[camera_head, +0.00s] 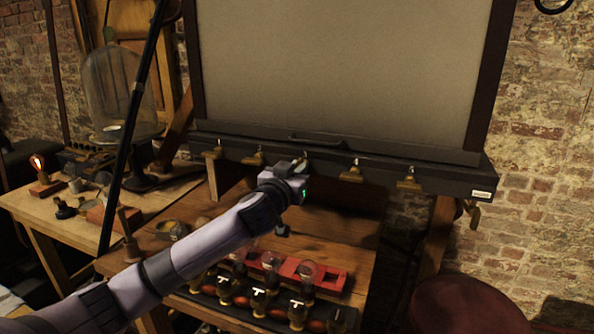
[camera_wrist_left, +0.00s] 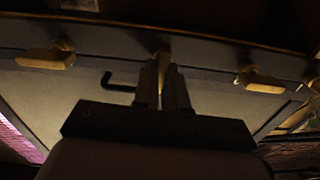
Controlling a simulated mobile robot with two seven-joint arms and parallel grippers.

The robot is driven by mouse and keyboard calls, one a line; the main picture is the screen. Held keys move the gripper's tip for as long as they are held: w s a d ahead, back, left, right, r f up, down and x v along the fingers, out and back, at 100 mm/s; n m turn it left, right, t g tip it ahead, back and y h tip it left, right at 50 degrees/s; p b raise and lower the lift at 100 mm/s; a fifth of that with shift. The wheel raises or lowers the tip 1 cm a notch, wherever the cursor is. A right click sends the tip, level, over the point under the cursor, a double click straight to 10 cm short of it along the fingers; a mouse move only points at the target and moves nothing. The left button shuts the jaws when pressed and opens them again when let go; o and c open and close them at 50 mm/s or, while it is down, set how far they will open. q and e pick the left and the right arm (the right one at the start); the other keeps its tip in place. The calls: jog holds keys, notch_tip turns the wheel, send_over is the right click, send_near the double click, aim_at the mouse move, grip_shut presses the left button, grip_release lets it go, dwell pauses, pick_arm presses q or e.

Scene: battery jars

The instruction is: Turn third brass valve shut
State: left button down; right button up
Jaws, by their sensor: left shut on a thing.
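A row of several brass valves sits along the front of the black ledge (camera_head: 440,182) under the pale board. The third brass valve is mostly hidden by my left gripper (camera_head: 302,166) in the head view. In the left wrist view my left gripper (camera_wrist_left: 163,88) is shut on the third brass valve (camera_wrist_left: 165,72), which shows narrow and upright between the fingers. The neighbouring valves (camera_wrist_left: 45,60) and (camera_wrist_left: 262,82) have their handles lying sideways. In the head view the second valve (camera_head: 254,157) and fourth valve (camera_head: 351,172) flank the gripper. My right gripper is not in view.
Below the arm, a wooden table (camera_head: 335,225) holds a red tray (camera_head: 331,281) and a row of glass jars with dark fittings (camera_head: 298,314). A glass dome (camera_head: 113,85) and lit bulb (camera_head: 38,163) stand on the left bench. A round dark-red seat (camera_head: 468,308) is at lower right.

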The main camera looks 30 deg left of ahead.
pick_arm(q)
jog(key=shift+w+d+f+m, duration=0.1)
jog(key=shift+d+f+m, duration=0.05)
jog(key=shift+m, duration=4.15)
jog(key=shift+d+f+m, duration=0.1)
jog(key=shift+m, duration=4.5)
jog(key=c, duration=1.2)
grip_release()
jog(key=shift+b+v, duration=0.65)
jog(key=shift+v, duration=2.95)
